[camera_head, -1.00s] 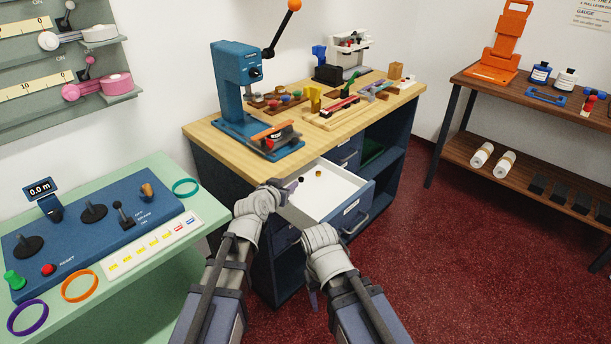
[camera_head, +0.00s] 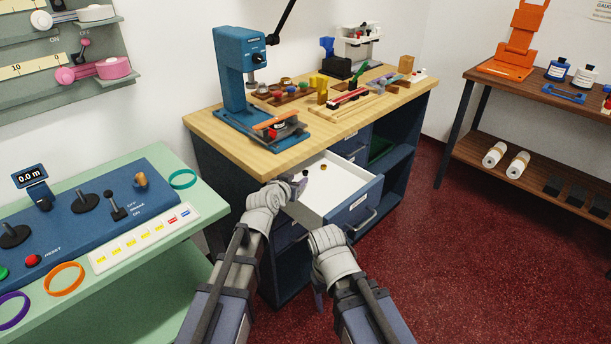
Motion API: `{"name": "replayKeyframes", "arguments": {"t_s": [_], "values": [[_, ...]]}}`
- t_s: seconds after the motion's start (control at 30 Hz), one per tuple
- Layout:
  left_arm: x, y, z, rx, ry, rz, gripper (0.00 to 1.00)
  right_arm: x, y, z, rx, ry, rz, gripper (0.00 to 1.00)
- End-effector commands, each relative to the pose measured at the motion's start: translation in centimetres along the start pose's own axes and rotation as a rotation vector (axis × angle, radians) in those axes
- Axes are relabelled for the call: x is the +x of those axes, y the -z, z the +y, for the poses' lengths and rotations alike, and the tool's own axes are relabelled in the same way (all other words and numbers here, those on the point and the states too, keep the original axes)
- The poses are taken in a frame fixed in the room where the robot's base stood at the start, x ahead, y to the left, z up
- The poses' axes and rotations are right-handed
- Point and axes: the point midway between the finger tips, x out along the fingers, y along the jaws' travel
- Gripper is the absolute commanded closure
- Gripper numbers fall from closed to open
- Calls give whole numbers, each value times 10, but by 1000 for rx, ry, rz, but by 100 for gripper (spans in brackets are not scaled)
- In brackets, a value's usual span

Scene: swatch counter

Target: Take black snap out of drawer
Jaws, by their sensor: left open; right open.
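The drawer (camera_head: 357,201) of the wooden-topped counter is pulled open, with a white inside. A small black snap (camera_head: 305,172) lies in it near the back left. A brass-coloured snap (camera_head: 323,167) lies to the right of the black one. My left gripper (camera_head: 297,186) is open at the drawer's left side, very close to the black snap; whether they touch cannot be told. My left wrist hides part of the drawer's left edge. My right gripper (camera_head: 318,301) is open, pointing down in front of the cabinet and below the drawer, mostly hidden by its wrist.
A blue press (camera_head: 237,75) stands on the counter (camera_head: 204,124) above the drawer, with trays and tools behind. A green control desk (camera_head: 146,249) is at the left. A brown shelf (camera_head: 532,104) stands at the right. The red floor (camera_head: 455,260) between is clear.

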Motion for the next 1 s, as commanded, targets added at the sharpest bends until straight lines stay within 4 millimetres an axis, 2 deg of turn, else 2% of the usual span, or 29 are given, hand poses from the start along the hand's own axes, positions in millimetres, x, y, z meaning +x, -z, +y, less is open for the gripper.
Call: {"name": "replayKeyframes", "arguments": {"t_s": [0.27, 0.57, 0.83, 1.0], "values": [[13, 2, 0, 1, 0, 0, 60, 3, 0, 0, 0, 0, 0, 36], [54, 5, -1, 1, 0, 0, 60, 16, 1, -2, 0, 0, 0, 36], [55, 6, 0, 1, 0, 0, 60, 15, 1, -1, 0, 0, 0, 36], [55, 6, 0, 1, 0, 0, 79, 15, 1, -1, 0, 0, 0, 36]]}}
